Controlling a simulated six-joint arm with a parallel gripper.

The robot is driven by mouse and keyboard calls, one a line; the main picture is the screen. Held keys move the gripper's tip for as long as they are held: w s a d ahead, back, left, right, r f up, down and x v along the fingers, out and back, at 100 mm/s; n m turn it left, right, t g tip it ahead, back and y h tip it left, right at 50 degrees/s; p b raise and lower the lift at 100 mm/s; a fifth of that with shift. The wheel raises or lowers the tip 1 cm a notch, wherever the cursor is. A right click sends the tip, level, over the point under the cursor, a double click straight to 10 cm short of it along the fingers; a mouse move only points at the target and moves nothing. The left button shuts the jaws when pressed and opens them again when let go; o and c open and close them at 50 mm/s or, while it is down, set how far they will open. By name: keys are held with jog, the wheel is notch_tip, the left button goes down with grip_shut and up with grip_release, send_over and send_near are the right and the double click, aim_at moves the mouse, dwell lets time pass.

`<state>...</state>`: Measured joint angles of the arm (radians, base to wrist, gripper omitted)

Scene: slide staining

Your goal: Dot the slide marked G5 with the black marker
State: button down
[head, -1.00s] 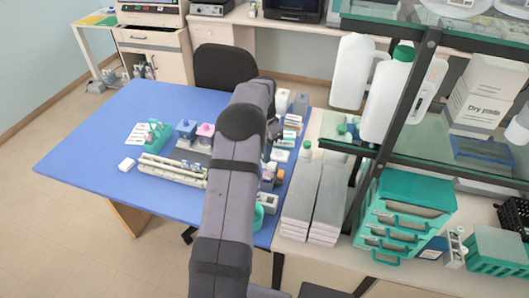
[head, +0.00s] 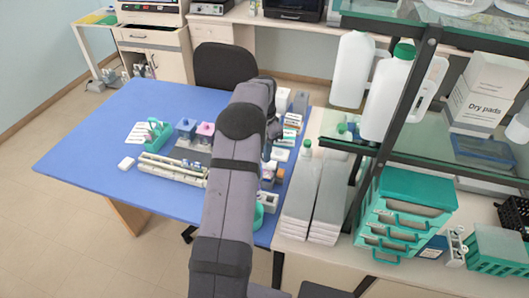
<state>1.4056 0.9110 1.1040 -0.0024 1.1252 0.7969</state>
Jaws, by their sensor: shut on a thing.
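My gripper (head: 273,129) is at the far end of my arm, over the right side of the blue table, and is mostly hidden behind the arm. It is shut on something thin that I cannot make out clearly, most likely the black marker. Several small white slides or labelled cards (head: 291,122) lie near the table's right edge, just right of my gripper. Their markings are too small to read, so I cannot tell which is G5. Whether the held thing touches a slide is hidden.
A green rack (head: 157,135), blue-capped bottle (head: 185,127), pink-capped bottle (head: 205,130) and long pale rail (head: 172,170) stand left of my arm. Grey boxes (head: 315,200) and a glass shelf unit (head: 405,100) stand right. The table's left part (head: 90,150) is clear.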

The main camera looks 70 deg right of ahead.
jog(key=shift+a+f, duration=0.1)
jog(key=shift+f, duration=0.3)
dwell(2.2)
jog(key=shift+r, duration=0.1)
jog(key=shift+r+p, duration=2.5)
jog(key=shift+r, duration=0.5)
jog(key=shift+w, duration=0.15)
